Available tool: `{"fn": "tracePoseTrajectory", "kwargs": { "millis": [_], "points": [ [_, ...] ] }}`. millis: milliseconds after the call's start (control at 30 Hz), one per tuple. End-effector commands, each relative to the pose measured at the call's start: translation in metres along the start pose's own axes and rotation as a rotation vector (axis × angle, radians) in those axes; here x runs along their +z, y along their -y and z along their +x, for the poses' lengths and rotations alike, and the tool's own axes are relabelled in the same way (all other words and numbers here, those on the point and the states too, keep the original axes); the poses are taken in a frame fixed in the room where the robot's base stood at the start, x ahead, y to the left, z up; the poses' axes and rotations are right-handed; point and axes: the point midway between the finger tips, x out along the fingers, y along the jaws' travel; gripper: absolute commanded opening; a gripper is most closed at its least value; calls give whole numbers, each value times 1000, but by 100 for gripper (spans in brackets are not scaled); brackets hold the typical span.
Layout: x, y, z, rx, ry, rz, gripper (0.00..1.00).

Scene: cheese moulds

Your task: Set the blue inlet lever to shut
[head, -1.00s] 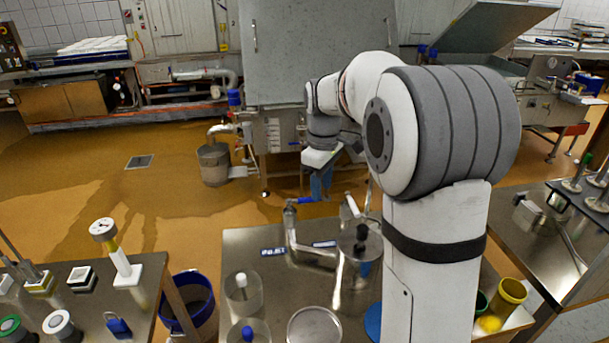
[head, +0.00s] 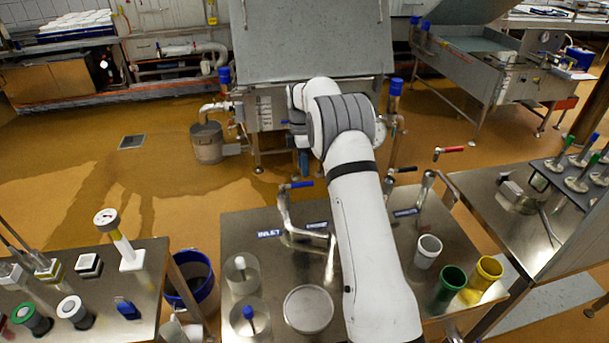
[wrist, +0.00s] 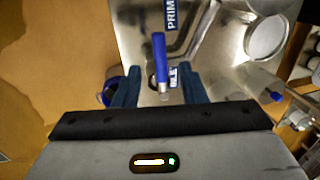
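The blue inlet lever (head: 298,185) sits on top of a bent metal pipe on the steel table, behind the INLET label (head: 269,233). In the head view its handle points right, roughly level. My gripper (head: 304,165) is just beyond and above the lever, fingers pointing down, partly hidden by my arm. In the wrist view my gripper (wrist: 158,74) is open, with its two dark blue fingers apart. The blue lever (wrist: 159,50) shows in the gap between them, lengthwise. I cannot tell how far below the fingertips it lies, and no contact is visible.
A black lever (head: 405,169) and a red lever (head: 453,149) stand to the right on similar pipes. Jars, a round lid (head: 308,309) and coloured cups (head: 451,285) stand on the steel table (head: 240,220). Floor beyond the table is open.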

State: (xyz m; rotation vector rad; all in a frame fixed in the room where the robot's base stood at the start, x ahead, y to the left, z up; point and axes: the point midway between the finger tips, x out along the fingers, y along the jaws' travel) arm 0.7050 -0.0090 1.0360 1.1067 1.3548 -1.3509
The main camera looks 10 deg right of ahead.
Motion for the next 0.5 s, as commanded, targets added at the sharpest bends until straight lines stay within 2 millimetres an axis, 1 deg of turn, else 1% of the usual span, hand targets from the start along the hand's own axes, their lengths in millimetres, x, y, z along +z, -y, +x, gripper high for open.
{"fn": "tracePoseTrajectory", "kwargs": {
  "millis": [100,233,333,500],
  "points": [
    [0,1,19,-3,0,1,38],
    [0,1,35,-2,0,1,38],
    [0,0,43,-1,0,2,38],
    [0,0,47,2,0,2,38]
  ]
}}
